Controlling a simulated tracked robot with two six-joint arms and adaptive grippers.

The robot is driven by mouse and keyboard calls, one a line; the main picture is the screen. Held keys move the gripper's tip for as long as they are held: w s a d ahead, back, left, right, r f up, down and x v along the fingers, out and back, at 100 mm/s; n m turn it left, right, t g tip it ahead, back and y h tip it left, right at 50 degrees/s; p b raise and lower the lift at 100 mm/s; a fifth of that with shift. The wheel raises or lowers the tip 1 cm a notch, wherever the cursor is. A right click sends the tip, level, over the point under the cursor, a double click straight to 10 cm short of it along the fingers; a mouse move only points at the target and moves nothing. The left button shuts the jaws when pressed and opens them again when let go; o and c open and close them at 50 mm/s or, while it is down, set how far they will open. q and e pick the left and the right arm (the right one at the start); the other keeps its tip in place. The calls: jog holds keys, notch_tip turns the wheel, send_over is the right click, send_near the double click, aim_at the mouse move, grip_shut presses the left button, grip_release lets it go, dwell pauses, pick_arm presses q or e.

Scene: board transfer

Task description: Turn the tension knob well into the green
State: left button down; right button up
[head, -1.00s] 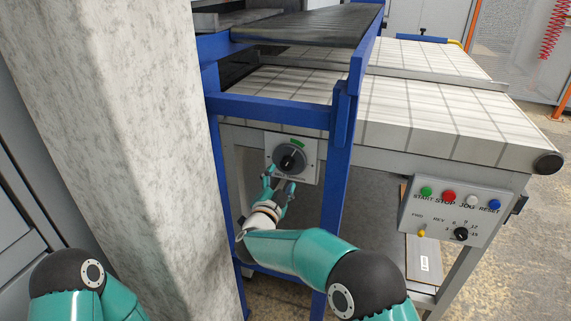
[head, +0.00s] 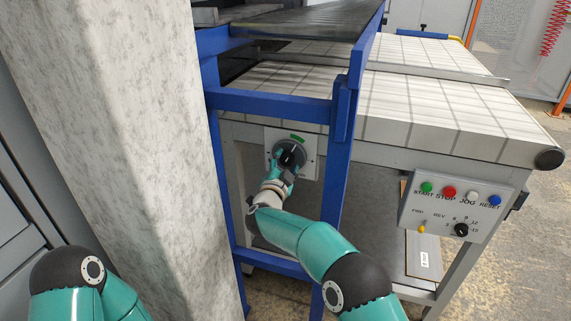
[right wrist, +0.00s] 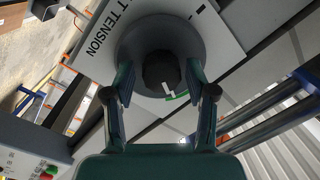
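The tension knob (head: 290,153) is dark and round on a grey dial on a pale plate under the conveyor, inside the blue frame. In the right wrist view the knob (right wrist: 161,70) has a white mark pointing towards one end of a green arc (right wrist: 178,97). The green arc (head: 297,139) also shows at the top of the dial in the head view. My right gripper (head: 283,169) is at the knob. In the right wrist view its fingers (right wrist: 160,84) are open, one on each side of the knob, with small gaps. My left gripper is out of view.
A blue frame post (head: 338,180) stands right of my right forearm, and a blue crossbar (head: 270,104) lies above the dial. A pale pillar (head: 120,150) fills the left. A control box (head: 455,208) with coloured buttons hangs at the right.

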jog(key=c, duration=0.8)
jog(key=shift+r+n+p, duration=0.15)
jog(key=shift+n+p, duration=0.25)
jog(key=shift+p, duration=0.45)
jog(key=shift+f, duration=0.2)
jog(key=o, duration=1.1)
jog(key=shift+o, duration=0.2)
